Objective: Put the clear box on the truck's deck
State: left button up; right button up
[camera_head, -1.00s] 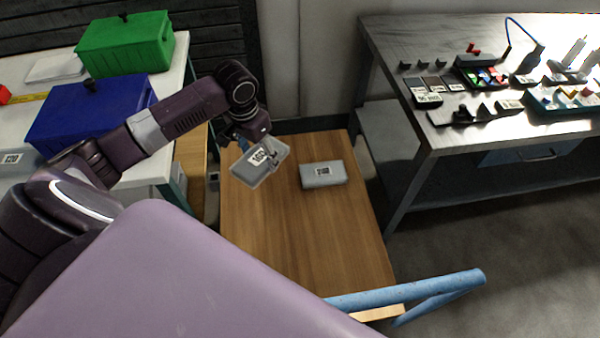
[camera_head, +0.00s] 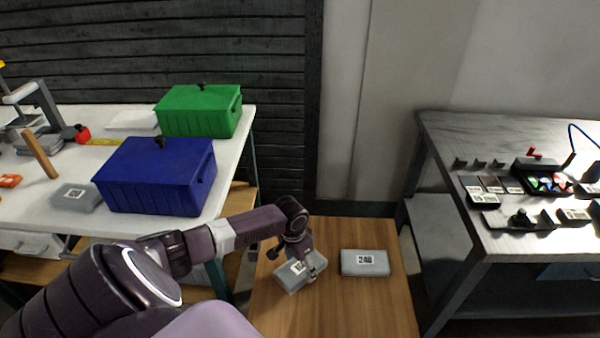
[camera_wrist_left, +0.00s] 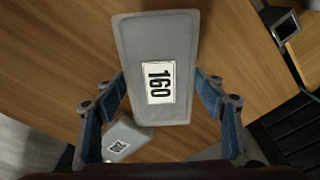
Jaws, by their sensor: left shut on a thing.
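My left gripper (camera_head: 308,277) is shut on the clear box (camera_head: 288,280), a pale grey see-through box with a white label. In the left wrist view the box (camera_wrist_left: 155,45) reads 160, and the gripper's blue fingers (camera_wrist_left: 165,105) are on both its sides. The box is over the left part of the truck's wooden deck (camera_head: 345,315); I cannot tell if it touches the wood. A second grey box (camera_head: 365,262), labelled 240, lies on the deck to its right, apart from it. My right gripper is not in view.
A white table at left bears a blue bin (camera_head: 155,178), a green bin (camera_head: 200,110) and another grey box (camera_head: 75,197). A metal bench (camera_head: 440,135) with small parts stands at right. The deck's near part is clear.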

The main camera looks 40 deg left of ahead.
aim_at(299, 267)
pick_arm(q)
jog(key=shift+f, duration=1.55)
jog(key=shift+f, duration=0.15)
jog(key=o, duration=1.3)
